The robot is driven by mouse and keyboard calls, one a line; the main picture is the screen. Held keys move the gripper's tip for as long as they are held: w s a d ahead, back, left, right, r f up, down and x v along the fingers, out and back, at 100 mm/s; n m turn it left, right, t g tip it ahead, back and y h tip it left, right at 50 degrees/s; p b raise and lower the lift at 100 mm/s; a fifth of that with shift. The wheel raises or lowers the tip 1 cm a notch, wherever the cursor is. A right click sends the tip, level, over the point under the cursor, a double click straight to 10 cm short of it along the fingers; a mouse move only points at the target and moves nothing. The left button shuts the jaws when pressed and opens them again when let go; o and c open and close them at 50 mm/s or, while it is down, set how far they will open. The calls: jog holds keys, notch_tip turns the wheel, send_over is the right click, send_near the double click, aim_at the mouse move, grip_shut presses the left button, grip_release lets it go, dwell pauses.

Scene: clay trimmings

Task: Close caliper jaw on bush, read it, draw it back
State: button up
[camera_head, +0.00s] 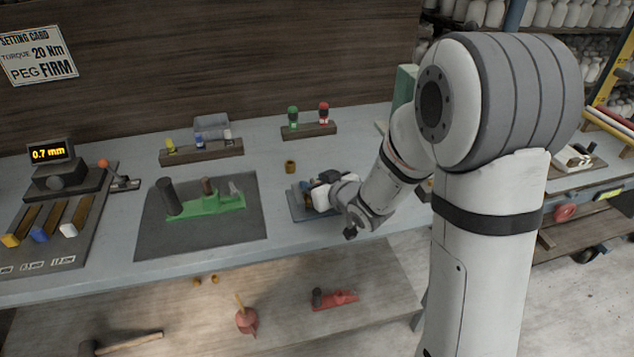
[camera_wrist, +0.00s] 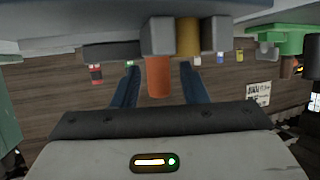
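My gripper (camera_wrist: 157,75) reaches down over the caliper, its two blue fingers standing either side of an orange peg (camera_wrist: 158,78) with gaps showing. In the head view, the gripper (camera_head: 318,198) largely hides the caliper's blue-grey base (camera_head: 299,207). A display (camera_head: 50,152) at the left reads 0.7 mm.
Another small brass piece (camera_head: 290,167) stands on the bench behind the caliper. A green fixture (camera_head: 212,206) sits on a dark mat (camera_head: 160,246) to the left. Slotted racks (camera_head: 210,154) and (camera_head: 310,131) stand behind. A lower shelf holds a mallet and loose parts.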

jog(key=shift+w, duration=0.1)
jog(key=shift+c, duration=0.6)
grip_shut()
